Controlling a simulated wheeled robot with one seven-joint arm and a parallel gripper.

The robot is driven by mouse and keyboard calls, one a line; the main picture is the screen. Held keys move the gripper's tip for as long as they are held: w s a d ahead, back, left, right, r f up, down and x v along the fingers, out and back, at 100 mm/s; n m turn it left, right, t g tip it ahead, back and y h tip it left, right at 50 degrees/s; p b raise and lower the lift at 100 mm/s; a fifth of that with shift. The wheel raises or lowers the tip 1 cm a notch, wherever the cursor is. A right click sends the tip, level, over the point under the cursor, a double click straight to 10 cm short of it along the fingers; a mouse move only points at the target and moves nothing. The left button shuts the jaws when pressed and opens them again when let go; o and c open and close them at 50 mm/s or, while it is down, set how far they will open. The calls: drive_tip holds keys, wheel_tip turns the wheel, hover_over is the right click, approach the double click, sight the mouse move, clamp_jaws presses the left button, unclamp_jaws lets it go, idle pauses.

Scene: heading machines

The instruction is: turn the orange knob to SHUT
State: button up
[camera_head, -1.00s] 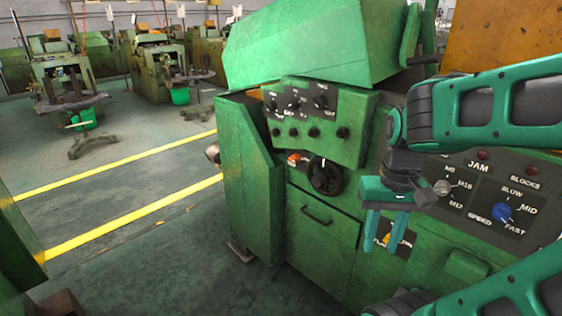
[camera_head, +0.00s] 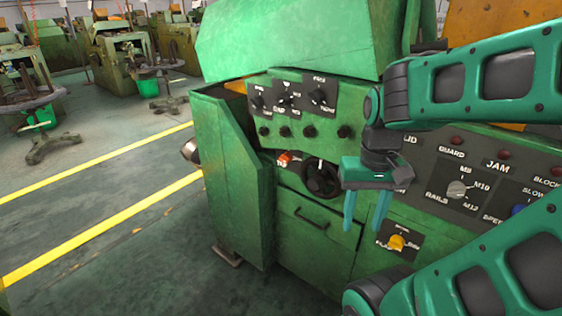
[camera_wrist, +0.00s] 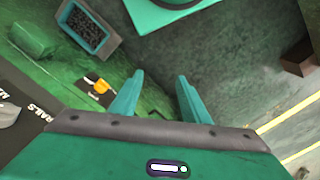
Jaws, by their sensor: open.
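The orange knob (camera_head: 396,242) sits on a small dark plate with white lettering, low on the green machine's front. The lettering is too small to read surely. The knob also shows in the wrist view (camera_wrist: 101,86), left of the fingers. My gripper (camera_head: 364,214) is open and empty, its fingers pointing down. In the head view it appears up and left of the knob, apart from it. In the wrist view both fingers (camera_wrist: 160,82) show with a gap between them and nothing in it.
A black round handle (camera_head: 321,178) and a drawer pull (camera_head: 311,217) lie left of the knob. A grey selector (camera_head: 457,190) and a blue knob (camera_head: 517,210) are to the right. The wrist view shows a blue tray of dark pieces (camera_wrist: 84,27). Open floor lies left.

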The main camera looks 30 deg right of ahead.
drive_tip(key=shift+o, duration=0.3)
drive_tip(key=shift+a+r, duration=0.1)
drive_tip(key=shift+r, duration=0.2)
drive_tip(key=w+a+n+t+h, duration=0.1)
drive_tip(key=w+a+n+t, duration=0.35)
drive_tip(key=w, duration=0.85)
drive_tip(key=m+t+h, duration=0.2)
drive_tip(key=m+h, duration=1)
drive_tip(key=h, duration=0.4)
approach(282, 160)
drive_tip(key=x, duration=0.9)
drive_tip(key=shift+w+d, duration=0.2)
drive_tip(key=shift+c, duration=0.4)
